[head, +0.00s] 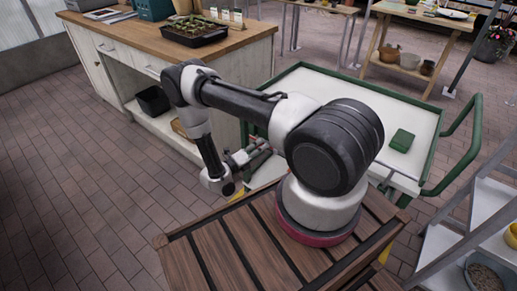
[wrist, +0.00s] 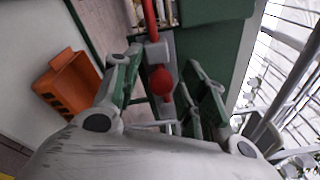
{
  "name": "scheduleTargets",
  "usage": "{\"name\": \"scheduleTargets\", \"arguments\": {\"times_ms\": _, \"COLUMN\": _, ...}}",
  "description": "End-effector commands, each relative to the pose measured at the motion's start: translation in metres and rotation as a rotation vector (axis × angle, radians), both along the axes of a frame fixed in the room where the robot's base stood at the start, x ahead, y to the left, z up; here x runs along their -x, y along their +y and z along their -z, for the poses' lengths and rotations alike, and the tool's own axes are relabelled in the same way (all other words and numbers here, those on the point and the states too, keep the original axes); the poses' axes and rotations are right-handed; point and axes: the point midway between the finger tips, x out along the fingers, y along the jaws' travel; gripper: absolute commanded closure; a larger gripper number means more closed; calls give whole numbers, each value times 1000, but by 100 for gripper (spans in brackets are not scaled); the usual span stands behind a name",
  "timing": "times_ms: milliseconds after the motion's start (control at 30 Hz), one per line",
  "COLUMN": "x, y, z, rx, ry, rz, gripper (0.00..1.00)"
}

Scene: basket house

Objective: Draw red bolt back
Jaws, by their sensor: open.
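The red bolt shows in the wrist view as a red rod (wrist: 150,18) running into a grey bracket, with a round red knob (wrist: 162,80) below the bracket. The bracket (wrist: 160,47) sits beside a green panel (wrist: 217,50). My gripper (wrist: 164,68) is open, with one finger on each side of the knob as seen in this view. A gap shows between the knob and each finger; I cannot tell the depth between them.
An orange crate (wrist: 68,84) is left of the fingers in the wrist view. In the head view, a green-framed trolley (head: 437,152) carries a green box (head: 402,140). A wooden-topped bench (head: 150,37) stands at the back left. The brick floor at left is clear.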

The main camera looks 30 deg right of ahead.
Motion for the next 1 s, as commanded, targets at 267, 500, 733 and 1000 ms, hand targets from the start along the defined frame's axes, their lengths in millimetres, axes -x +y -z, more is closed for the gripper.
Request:
{"name": "scheduleTargets", "arguments": {"times_ms": 267, "x": 0, "y": 0, "z": 0, "rx": 1, "ry": -1, "rz": 0, "gripper": 100}}
{"name": "scheduleTargets", "arguments": {"times_ms": 500, "x": 5, "y": -2, "z": -1, "rx": 4, "ry": -3, "rz": 1, "gripper": 100}}
{"name": "scheduleTargets", "arguments": {"times_ms": 733, "x": 34, "y": -13, "z": -2, "rx": 4, "ry": -4, "rz": 1, "gripper": 100}}
{"name": "scheduleTargets", "arguments": {"times_ms": 1000, "x": 37, "y": -14, "z": -3, "rx": 7, "ry": -5, "rz": 5, "gripper": 100}}
